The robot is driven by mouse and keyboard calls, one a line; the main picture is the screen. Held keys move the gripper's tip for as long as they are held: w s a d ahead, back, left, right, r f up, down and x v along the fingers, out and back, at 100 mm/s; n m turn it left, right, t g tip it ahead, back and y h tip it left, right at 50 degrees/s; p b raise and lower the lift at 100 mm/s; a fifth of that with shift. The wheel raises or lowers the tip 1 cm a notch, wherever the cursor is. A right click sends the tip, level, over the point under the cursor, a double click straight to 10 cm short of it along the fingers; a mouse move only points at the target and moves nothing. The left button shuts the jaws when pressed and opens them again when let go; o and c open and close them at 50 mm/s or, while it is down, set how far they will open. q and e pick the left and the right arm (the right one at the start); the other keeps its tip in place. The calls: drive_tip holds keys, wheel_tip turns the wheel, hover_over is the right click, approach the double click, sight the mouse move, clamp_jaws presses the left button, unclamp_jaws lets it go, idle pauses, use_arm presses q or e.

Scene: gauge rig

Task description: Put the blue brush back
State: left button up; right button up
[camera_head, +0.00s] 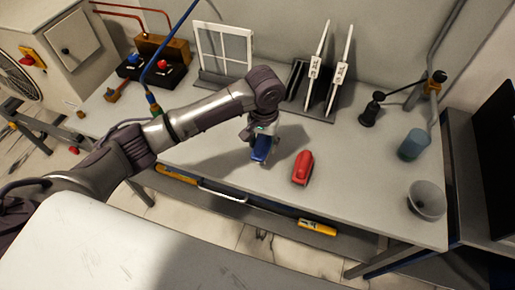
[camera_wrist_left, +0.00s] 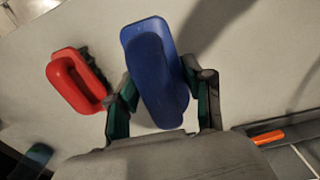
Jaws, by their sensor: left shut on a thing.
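The blue brush (camera_head: 262,148) is in my left gripper (camera_head: 264,136) over the middle of the grey workbench (camera_head: 370,168). In the left wrist view the blue brush (camera_wrist_left: 157,70) sits between the two dark, green-padded fingers of the left gripper (camera_wrist_left: 160,98), which is shut on it. I cannot tell whether the brush touches the bench or is just above it. A red brush (camera_head: 303,167) lies on the bench just right of the blue one; it also shows in the left wrist view (camera_wrist_left: 74,80), with dark bristles. My right gripper is not in view.
Behind stand a white framed panel (camera_head: 222,50) and a dark rack (camera_head: 298,82) with two white calipers (camera_head: 316,68). At right are a dark gauge stand (camera_head: 371,110), a blue-green cup (camera_head: 414,145) and a grey bowl (camera_head: 427,199). The bench right of the red brush is clear.

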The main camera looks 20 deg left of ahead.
use_arm(q)
drive_tip(key=shift+a+f, duration=0.3)
drive_tip(key=shift+a, duration=0.3)
drive_tip(key=shift+w+a+f, duration=0.1)
drive_tip(key=shift+a+f, duration=0.1)
drive_tip(key=shift+a, duration=0.05)
wheel_tip(320, 180, down, 4)
drive_tip(key=shift+r+p, duration=0.1)
drive_tip(key=shift+p, duration=0.3)
drive_tip(key=shift+f, duration=0.2)
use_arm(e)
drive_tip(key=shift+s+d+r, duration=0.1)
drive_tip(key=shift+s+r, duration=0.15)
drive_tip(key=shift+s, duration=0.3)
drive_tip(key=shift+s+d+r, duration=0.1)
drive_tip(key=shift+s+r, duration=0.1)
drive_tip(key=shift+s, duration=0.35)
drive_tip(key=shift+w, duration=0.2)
use_arm(q)
drive_tip(key=o, duration=1)
drive_tip(key=shift+r, duration=0.1)
wheel_tip(320, 180, up, 12)
drive_tip(key=shift+f+b, duration=0.1)
drive_tip(key=shift+b, duration=0.65)
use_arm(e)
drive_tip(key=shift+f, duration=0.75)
